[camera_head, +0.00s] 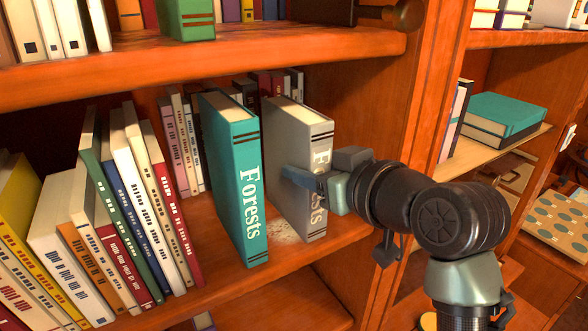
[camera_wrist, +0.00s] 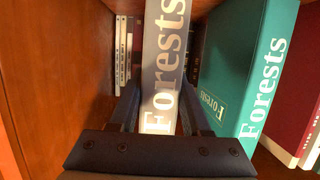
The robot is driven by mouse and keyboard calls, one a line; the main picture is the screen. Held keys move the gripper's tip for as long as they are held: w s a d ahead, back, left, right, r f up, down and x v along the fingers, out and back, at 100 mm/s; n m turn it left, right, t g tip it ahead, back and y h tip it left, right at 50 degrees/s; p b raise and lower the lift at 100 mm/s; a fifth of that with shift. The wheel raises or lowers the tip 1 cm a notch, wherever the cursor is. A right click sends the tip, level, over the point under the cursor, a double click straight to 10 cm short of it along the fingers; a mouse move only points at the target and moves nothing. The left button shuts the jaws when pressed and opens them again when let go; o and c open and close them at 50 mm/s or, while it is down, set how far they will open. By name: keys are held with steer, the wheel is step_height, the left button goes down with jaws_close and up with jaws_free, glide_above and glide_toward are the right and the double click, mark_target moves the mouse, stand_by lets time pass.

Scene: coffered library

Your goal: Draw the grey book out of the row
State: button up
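The grey book (camera_head: 293,130), with white "Forests" lettering on its spine, stands upright on the middle shelf. It also shows in the wrist view (camera_wrist: 166,60). My gripper (camera_head: 303,183) reaches in at spine height with one finger on each side of the book. In the wrist view my fingers (camera_wrist: 164,95) straddle the spine and look a little wider apart than it, so I read them as open; contact with the covers is not clear. The book's lower spine is partly behind my gripper.
A teal "Forests" book (camera_head: 236,170) stands just left of the grey book, with a gap between. Several leaning books (camera_head: 130,190) fill the shelf's left. A wooden upright (camera_head: 370,120) closes the right side. The shelf above (camera_head: 250,62) limits the height.

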jaws_close()
steer(key=shift+r, duration=0.2)
steer(key=shift+r, duration=0.25)
steer(key=s+d+b, duration=0.1)
steer(key=s+d, duration=1)
steer(key=s, duration=0.4)
steer(key=shift+s, duration=0.2)
stand_by(0.6)
steer(key=shift+f, duration=0.1)
